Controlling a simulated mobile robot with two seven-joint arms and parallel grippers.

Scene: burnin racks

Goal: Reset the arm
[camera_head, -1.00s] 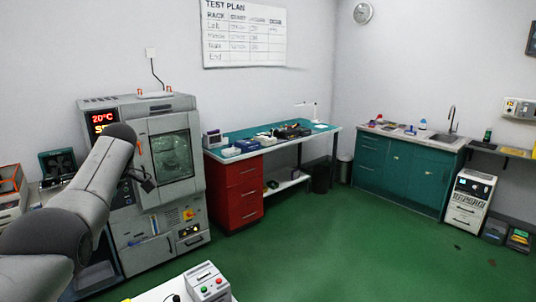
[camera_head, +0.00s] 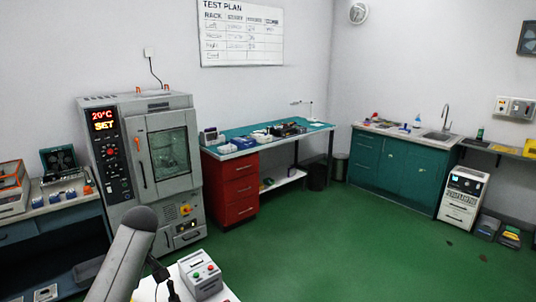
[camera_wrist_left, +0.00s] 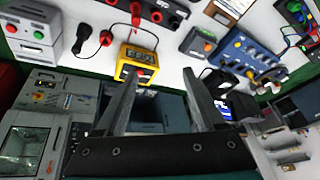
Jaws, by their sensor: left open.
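My left arm (camera_head: 128,255) comes in at the lower left of the head view, in front of the grey test chamber. My right gripper is in neither view.
The grey chamber (camera_head: 165,205) with a red display stands at the left. A control box with buttons (camera_head: 203,275) sits on a white top (camera_head: 228,296) at the bottom. A red-drawered bench (camera_head: 238,190) and a green sink cabinet (camera_head: 405,168) line the walls.

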